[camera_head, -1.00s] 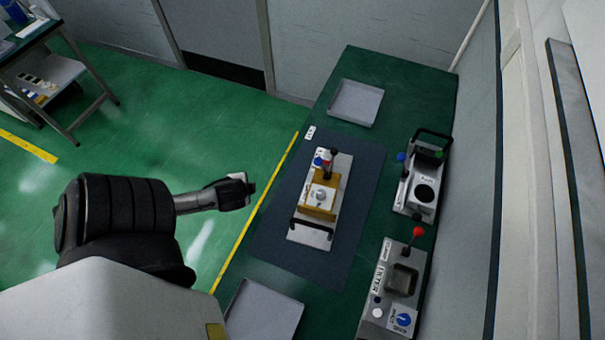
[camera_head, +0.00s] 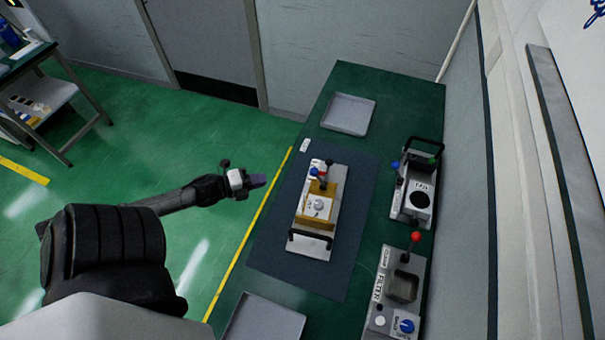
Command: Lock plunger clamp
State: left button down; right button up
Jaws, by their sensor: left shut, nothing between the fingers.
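A clamp fixture (camera_head: 317,212) lies on the dark blue mat (camera_head: 270,255) on the green table. It has a pale metal base, a tan block with a round silver part in its middle, and a black handle at its near end. A plunger clamp (camera_head: 322,172) with red, blue and dark parts is at its far end; its exact position is too small to tell. My left gripper (camera_head: 258,181) is shut and empty, left of the fixture and apart from it, by the table's left edge. My right gripper is not in view.
A grey box with a black round opening (camera_head: 412,203) and a grey box with a red-knobbed lever (camera_head: 380,290) stand along the table's right side. An empty grey tray (camera_head: 348,114) lies at the far end, another (camera_head: 262,320) at the near left. A wall borders the right.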

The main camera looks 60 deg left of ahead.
pick_arm(q)
jog(key=shift+d+r+m+h, duration=0.3)
jog(key=shift+d+m+h, duration=0.15)
jog(key=shift+m, duration=0.35)
jog(key=shift+w, duration=0.1)
jog(key=p, duration=0.2)
send_near(317, 177)
jog(key=w, duration=0.4)
jog(key=shift+w+r, duration=0.25)
jog(key=shift+w, duration=0.4)
